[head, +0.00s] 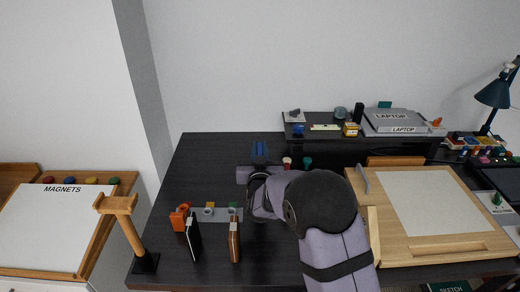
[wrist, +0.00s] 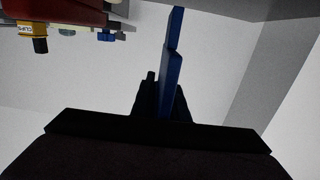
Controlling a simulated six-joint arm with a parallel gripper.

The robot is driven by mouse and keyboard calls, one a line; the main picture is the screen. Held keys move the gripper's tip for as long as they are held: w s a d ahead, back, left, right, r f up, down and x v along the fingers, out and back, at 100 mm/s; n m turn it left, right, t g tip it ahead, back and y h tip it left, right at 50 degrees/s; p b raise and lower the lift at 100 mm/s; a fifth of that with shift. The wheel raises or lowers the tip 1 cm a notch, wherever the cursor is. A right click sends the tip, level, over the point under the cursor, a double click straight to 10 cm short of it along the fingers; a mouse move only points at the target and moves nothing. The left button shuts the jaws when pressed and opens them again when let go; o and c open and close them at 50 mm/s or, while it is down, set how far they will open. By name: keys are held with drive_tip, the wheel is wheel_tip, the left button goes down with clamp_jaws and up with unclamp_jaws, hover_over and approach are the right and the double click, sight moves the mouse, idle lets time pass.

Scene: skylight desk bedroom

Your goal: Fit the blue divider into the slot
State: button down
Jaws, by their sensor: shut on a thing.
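The blue divider (wrist: 172,75) is a thin flat piece that stands up from between the dark fingers of my gripper (wrist: 163,100) in the wrist view. I cannot make out the slot in either view.
A raised shelf (head: 330,146) holds a laptop (head: 395,120). A drawing board (head: 385,240) lies right. The desk's back left is clear.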

drive_tip(key=shift+f+b, duration=1.7)
drive_tip(key=shift+f, duration=0.45)
drive_tip(key=shift+f+b, duration=1.9)
drive_tip(key=shift+b, duration=0.5)
idle(0.7)
drive_tip(key=c, duration=1.6)
unclamp_jaws()
drive_tip(key=shift+c, duration=0.2)
drive_tip(key=shift+r+b, duration=0.55)
drive_tip(key=shift+r, duration=4.5)
